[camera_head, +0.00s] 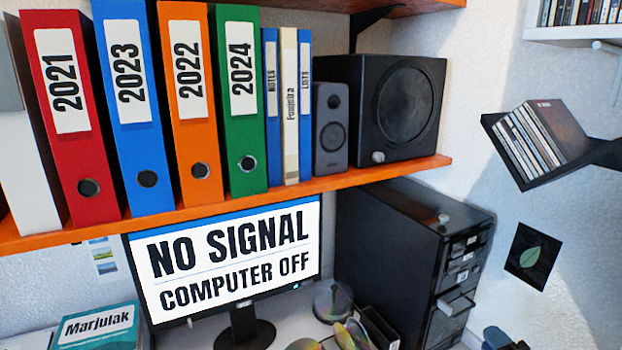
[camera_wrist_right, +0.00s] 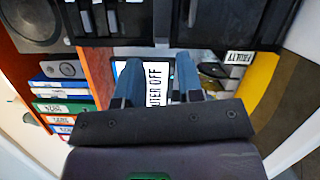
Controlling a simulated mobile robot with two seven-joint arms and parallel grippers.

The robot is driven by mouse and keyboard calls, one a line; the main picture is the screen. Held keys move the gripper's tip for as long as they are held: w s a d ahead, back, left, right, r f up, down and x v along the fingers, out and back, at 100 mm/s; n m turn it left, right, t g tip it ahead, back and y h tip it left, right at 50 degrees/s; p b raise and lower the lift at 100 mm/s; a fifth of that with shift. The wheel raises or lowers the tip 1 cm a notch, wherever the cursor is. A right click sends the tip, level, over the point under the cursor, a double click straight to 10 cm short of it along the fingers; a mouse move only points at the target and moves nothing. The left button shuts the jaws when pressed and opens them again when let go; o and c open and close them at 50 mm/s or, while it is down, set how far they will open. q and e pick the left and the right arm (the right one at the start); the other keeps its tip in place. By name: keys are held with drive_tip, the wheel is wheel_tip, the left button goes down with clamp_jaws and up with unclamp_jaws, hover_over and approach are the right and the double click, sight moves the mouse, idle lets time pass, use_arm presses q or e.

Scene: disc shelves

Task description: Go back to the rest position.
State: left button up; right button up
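My right gripper (camera_head: 503,340) shows only as a small bluish-grey part at the bottom edge of the head view, right of the black drawer cabinet (camera_head: 405,250). In the right wrist view its two blue-grey fingers (camera_wrist_right: 157,78) stand apart with nothing between them. The monitor (camera_wrist_right: 150,90) shows behind that gap, some way off. My left gripper is not in view.
An orange shelf (camera_head: 270,205) carries binders (camera_head: 185,100), a small speaker (camera_head: 331,130) and a large black speaker (camera_head: 395,105). A tilted black disc rack (camera_head: 545,140) is on the right wall. The monitor (camera_head: 230,260) stands below the shelf.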

drive_tip(key=s+a+f+m+g+h, duration=0.1)
drive_tip(key=s+a+f+m+g, duration=0.2)
drive_tip(key=s+a+f+m, duration=0.3)
drive_tip(key=s+a+f+m+g+h, duration=0.1)
drive_tip(key=s+a+f+m+g, duration=0.2)
drive_tip(key=s+a+f+m, duration=0.4)
drive_tip(key=s+f+m, duration=0.3)
drive_tip(key=s+m, duration=0.3)
drive_tip(key=m, duration=0.1)
drive_tip(key=shift+m, duration=0.3)
